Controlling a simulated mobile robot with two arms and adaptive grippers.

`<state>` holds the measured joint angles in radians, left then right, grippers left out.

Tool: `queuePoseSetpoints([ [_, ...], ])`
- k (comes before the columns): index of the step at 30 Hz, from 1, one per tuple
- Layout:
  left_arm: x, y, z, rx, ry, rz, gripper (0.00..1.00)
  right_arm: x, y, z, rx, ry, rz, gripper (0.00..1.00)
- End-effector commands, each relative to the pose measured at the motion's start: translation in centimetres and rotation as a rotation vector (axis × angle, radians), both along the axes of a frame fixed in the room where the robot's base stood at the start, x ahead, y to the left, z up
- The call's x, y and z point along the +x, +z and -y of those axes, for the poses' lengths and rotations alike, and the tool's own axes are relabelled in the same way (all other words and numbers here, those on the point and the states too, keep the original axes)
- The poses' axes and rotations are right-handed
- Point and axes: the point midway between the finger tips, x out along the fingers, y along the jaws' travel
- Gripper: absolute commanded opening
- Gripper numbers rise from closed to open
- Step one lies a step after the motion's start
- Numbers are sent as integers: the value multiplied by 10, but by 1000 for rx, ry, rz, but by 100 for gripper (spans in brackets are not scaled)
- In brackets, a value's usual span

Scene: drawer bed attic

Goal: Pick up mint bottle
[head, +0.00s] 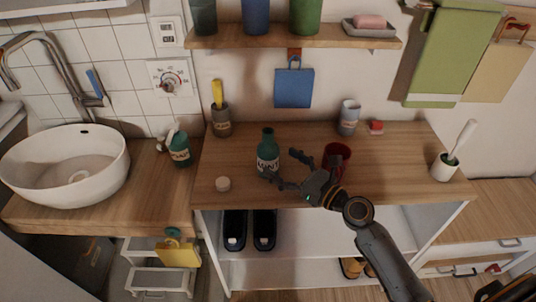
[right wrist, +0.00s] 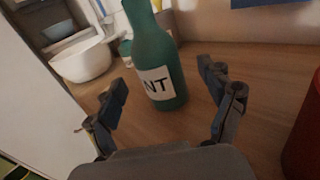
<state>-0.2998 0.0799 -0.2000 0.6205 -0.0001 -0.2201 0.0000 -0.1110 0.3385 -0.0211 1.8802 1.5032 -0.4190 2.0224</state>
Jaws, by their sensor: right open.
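The mint bottle (head: 268,154) is dark green with a white label and stands upright on the wooden top. It also shows in the right wrist view (right wrist: 157,50), just ahead of my gripper and between the lines of its fingers, with part of its label readable. My right gripper (head: 281,169) is open, reaching in from the right, with its fingers spread close to the bottle. In the right wrist view its two fingertips (right wrist: 164,78) stand apart with nothing held between them. My left gripper is not in view.
A red cup (head: 337,158) stands right behind my right gripper. A grey cup with a yellow item (head: 221,122), a green bottle (head: 180,150), a white cup (head: 348,118) and a brush holder (head: 446,167) stand around. A sink (head: 65,165) is at left.

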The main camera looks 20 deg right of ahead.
Motion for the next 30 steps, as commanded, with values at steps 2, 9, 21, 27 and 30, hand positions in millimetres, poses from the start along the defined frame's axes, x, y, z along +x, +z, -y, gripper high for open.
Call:
queuePoseSetpoints([
  [2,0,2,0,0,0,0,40,7,1,-5,3,0,1,81],
  [9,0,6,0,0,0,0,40,37,-1,-23,2,0,1,81],
  [21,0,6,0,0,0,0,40,43,-2,-27,-1,0,0,69],
  [27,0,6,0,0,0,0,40,43,-2,-27,-1,0,0,28],
  [30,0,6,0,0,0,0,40,43,-2,-27,0,0,1,20],
])
